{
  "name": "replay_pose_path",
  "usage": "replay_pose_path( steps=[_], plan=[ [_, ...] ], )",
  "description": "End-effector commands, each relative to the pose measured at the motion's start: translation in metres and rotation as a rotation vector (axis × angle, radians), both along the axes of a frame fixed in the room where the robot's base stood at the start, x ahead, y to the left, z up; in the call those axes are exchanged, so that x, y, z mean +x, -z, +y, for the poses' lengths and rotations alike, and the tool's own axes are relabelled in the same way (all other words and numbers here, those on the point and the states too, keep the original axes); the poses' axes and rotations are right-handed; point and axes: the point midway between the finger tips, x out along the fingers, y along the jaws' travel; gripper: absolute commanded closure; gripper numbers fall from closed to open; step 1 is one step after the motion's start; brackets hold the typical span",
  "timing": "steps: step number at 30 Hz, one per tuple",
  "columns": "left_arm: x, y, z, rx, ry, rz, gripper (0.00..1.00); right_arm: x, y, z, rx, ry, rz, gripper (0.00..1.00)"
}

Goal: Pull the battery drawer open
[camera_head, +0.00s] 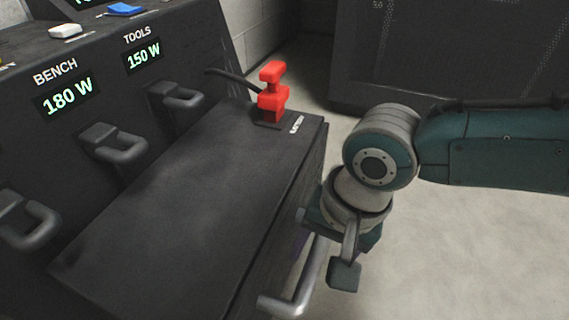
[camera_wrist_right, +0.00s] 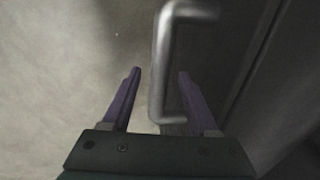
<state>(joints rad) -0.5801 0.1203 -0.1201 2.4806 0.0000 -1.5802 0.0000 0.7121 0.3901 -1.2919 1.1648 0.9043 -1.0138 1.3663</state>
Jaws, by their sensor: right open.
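The battery drawer's front is the dark right-hand face of the low black cabinet (camera_head: 190,190); it looks flush, though my arm hides part of it. Its grey bar handle (camera_head: 305,285) sticks out from that face, and it also shows in the right wrist view (camera_wrist_right: 158,75). My right gripper (camera_head: 302,246) is at the handle, its fingers mostly hidden in the head view. In the right wrist view, the open purple fingers (camera_wrist_right: 160,76) lie on either side of the bar, the right one inside the handle's loop. Contact cannot be told. My left gripper is out of view.
A red switch (camera_head: 272,92) stands on the cabinet's far corner, with a cable behind. A panel with several grey handles (camera_head: 120,150) and green wattage displays (camera_head: 68,97) rises at left. Another dark cabinet (camera_head: 450,50) stands behind. The pale floor (camera_head: 470,250) at right is clear.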

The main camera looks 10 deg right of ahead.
Motion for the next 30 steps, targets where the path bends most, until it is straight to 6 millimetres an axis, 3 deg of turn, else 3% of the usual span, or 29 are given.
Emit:
replay_pose_path(
  steps=[10,25,30],
  plan=[
    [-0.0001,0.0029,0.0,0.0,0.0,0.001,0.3,0.0006,0.0024,0.0007,0.001,0.0,-0.001,0.41],
    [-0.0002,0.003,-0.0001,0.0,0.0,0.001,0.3,0.0003,0.0026,0.0005,0.0,0.0,0.0,0.97],
    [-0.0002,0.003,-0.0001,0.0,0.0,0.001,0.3,0.0003,0.0027,0.0004,0.0,0.0,0.0,1.0]
  ],
)
